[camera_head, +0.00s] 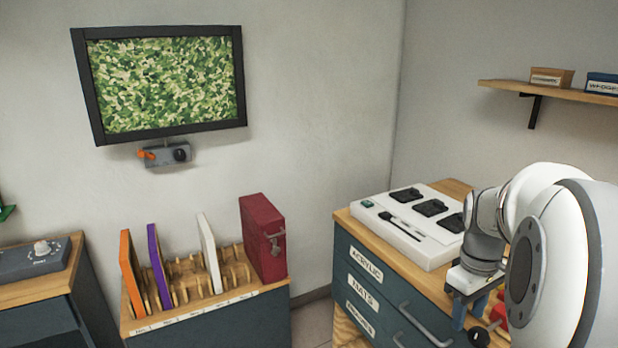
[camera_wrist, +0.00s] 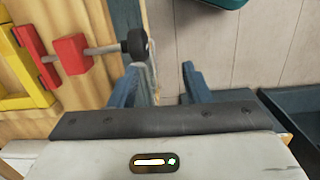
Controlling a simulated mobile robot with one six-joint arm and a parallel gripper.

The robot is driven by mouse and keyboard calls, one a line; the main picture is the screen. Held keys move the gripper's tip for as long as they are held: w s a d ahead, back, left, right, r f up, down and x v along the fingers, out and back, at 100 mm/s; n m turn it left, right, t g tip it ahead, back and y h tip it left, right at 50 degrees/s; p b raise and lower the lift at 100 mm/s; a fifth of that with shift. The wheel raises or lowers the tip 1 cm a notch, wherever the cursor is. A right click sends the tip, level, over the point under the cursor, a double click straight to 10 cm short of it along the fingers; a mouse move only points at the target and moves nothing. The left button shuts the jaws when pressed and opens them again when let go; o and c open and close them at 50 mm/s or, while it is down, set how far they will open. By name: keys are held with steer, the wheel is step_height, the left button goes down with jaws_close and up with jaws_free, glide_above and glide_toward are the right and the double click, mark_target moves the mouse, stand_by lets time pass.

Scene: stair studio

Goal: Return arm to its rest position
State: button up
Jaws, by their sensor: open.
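My white arm enters the head view at the right and bends down over the drawer cabinet (camera_head: 390,290). My gripper (camera_head: 468,322) hangs near the cabinet's front edge, partly hidden by the arm. In the wrist view my gripper's two blue fingers (camera_wrist: 160,88) are spread apart with nothing between them. Just left of the fingers is a red block (camera_wrist: 72,54) with a grey rod and a black knob (camera_wrist: 136,44), next to a yellow frame (camera_wrist: 22,75). I cannot tell whether a finger touches the knob.
A white tray (camera_head: 440,255) with black pieces lies on the cabinet. A rack (camera_head: 190,312) holds orange, purple and white panels and a red case (camera_head: 263,238). A framed green picture (camera_head: 163,85) hangs above. A shelf (camera_head: 560,90) with boxes is at upper right. Pale floor (camera_wrist: 225,45) shows beyond the fingers.

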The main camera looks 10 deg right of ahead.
steer(key=s+a+r+m+t+p, duration=0.1)
steer(key=s+a+r+m+p, duration=0.1)
steer(key=a, duration=0.8)
steer(key=s+a+r+m+t+p, duration=0.2)
steer(key=s+a+r+p, duration=0.2)
steer(key=a, duration=0.6)
steer(key=shift+s+r+p, duration=0.2)
steer(key=shift+s+p, duration=0.2)
steer(key=shift+s, duration=0.75)
steer(key=shift+c, duration=0.3)
